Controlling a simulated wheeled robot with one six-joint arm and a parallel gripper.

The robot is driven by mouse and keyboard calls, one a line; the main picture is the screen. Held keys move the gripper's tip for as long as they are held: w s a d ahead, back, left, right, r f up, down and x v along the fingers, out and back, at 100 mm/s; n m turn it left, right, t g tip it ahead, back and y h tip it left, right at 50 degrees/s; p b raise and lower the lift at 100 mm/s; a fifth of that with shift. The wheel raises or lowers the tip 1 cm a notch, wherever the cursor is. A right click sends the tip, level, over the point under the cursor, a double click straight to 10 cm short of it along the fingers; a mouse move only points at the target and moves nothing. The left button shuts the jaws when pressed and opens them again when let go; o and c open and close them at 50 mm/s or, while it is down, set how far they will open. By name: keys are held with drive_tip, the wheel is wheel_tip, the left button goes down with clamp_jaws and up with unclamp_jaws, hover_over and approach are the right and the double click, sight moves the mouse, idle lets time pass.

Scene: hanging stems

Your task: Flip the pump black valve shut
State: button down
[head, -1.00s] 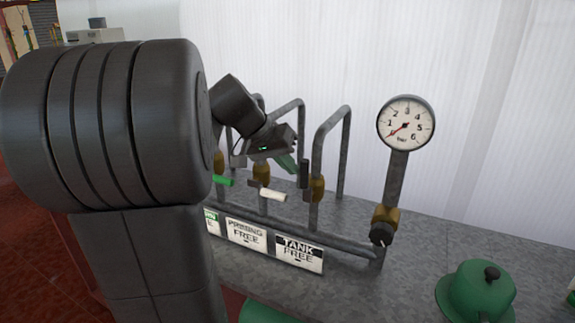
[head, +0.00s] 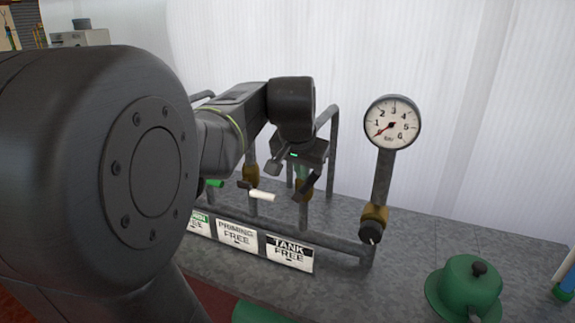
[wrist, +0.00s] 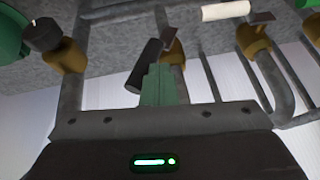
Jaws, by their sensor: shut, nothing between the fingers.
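The black valve handle (head: 310,184) belongs to the pipe above the "TANK FREE" sign (head: 289,253). It stands tilted, its top leaning right, by a brass valve body. In the wrist view the black handle (wrist: 145,67) lies slanted just left of my green fingers, by the brass body (wrist: 172,50). My gripper (head: 303,184) is shut and empty, pointing down at this valve from above. In the wrist view its fingertips (wrist: 158,69) are together, close beside the handle. I cannot tell whether they touch it.
A white handle (head: 262,195) and a green handle (head: 214,183) are on the pipes to the left. A pressure gauge (head: 392,123) with a black knob (head: 371,232) below it stands right. A green domed part (head: 468,287) sits front right. Grey bench is bare between.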

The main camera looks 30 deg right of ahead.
drive_tip(key=s+d+f+m+t+y+b, duration=0.3)
drive_tip(key=s+d+f+t+y+b, duration=0.2)
drive_tip(key=f+t+b, duration=0.3)
drive_tip(key=shift+s+y, duration=0.3)
drive_tip(key=shift+s, duration=0.3)
drive_tip(key=shift+d+f, duration=0.1)
drive_tip(key=shift+f, duration=0.1)
idle(0.3)
